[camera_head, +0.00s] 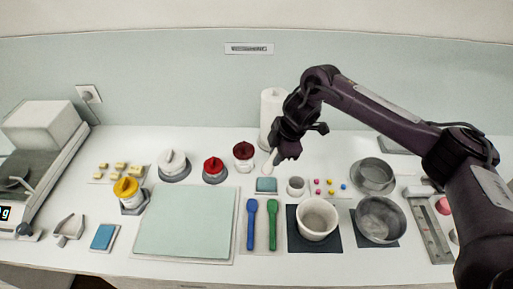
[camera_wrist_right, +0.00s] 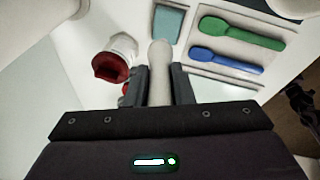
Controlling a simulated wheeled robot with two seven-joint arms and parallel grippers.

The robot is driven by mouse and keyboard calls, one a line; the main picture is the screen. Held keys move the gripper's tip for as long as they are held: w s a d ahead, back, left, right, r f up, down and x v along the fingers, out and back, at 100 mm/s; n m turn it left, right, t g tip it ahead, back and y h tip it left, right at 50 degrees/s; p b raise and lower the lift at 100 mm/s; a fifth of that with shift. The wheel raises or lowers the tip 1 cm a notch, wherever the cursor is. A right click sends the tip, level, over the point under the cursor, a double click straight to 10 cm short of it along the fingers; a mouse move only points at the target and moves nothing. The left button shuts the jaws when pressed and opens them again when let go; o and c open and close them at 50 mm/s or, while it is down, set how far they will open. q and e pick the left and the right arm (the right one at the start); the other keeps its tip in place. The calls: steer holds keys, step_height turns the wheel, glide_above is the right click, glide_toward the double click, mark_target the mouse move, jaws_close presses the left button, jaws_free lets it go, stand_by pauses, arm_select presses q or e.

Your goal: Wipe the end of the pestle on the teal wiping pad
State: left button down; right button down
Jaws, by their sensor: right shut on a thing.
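The pestle (camera_wrist_right: 160,75) is pale and off-white, with a rounded end. My right gripper (camera_wrist_right: 159,88) is shut on it, and the rounded end sticks out beyond the fingers. In the head view my right gripper (camera_head: 284,152) hangs above the table's back middle, and the pestle's pale end (camera_head: 269,162) shows just left of it. The teal wiping pad (camera_head: 265,185) lies just in front of and below that end. In the wrist view the pad (camera_wrist_right: 168,22) appears just beyond the pestle's end; contact cannot be told. My left gripper is not in view.
A red-topped jar (camera_wrist_right: 111,64) stands beside the gripper. Blue and green spoons (camera_head: 251,222) lie in front of the pad. A pale green mat (camera_head: 187,222) is left.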

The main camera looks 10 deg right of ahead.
steer(key=shift+f, duration=0.35)
steer(key=shift+d+f+b, duration=0.25)
steer(key=shift+f+b, duration=0.7)
steer(key=shift+b, duration=0.2)
steer(key=shift+s+b+x, duration=0.25)
steer(key=shift+b+x, duration=0.8)
steer(key=shift+x, duration=0.05)
steer(key=shift+d+f, duration=0.1)
steer(key=shift+f, duration=0.45)
steer(key=shift+s+d, duration=0.1)
steer(key=shift+d, duration=0.1)
